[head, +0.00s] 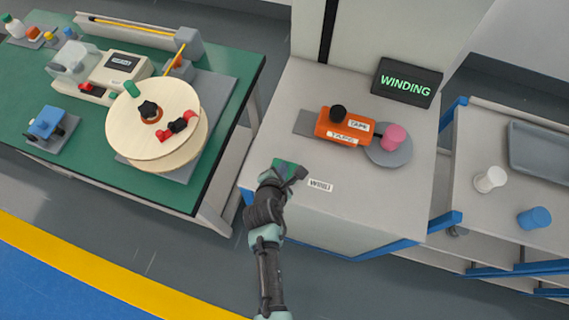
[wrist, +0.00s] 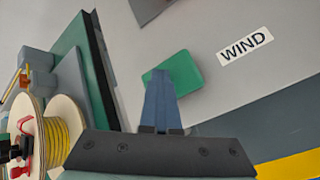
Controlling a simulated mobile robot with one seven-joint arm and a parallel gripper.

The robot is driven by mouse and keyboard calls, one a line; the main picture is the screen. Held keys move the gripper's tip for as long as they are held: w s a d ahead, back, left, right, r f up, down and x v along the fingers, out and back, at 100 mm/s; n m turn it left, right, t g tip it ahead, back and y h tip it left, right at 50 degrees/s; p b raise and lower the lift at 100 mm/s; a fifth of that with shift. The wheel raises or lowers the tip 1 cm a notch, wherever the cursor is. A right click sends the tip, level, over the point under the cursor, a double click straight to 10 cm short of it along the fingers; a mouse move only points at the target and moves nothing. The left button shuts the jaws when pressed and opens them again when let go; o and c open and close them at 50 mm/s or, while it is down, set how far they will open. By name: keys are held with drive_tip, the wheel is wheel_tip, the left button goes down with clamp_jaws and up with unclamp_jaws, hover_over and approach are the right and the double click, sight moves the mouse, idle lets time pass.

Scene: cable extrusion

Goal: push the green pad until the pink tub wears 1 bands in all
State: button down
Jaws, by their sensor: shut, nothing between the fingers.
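The green pad (head: 282,164) lies on the pale grey bench top, beside the "WIND" label (head: 320,185), and is partly hidden by my gripper (head: 293,172). In the wrist view the pad (wrist: 186,72) shows around my shut, empty blue fingers (wrist: 160,76), whose tips overlap it. I cannot tell whether they press it. The pink tub (head: 395,137) sits on a grey round plate (head: 388,156) at the right of the orange tape machine (head: 343,128). No band is clear on the tub at this size. A dark screen (head: 406,83) reads "WINDING" in green.
A green-topped bench (head: 110,172) at left carries a large cable reel (head: 155,120), a beige device and a blue fixture (head: 46,122). A right-hand table holds a white cup (head: 490,179), a blue cup (head: 534,218) and a grey tray. The bench top around the label is clear.

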drive_tip(key=shift+r+p, duration=1.7)
drive_tip(key=shift+p, duration=0.1)
wheel_tip(320, 180, up, 5)
drive_tip(key=p, duration=0.5)
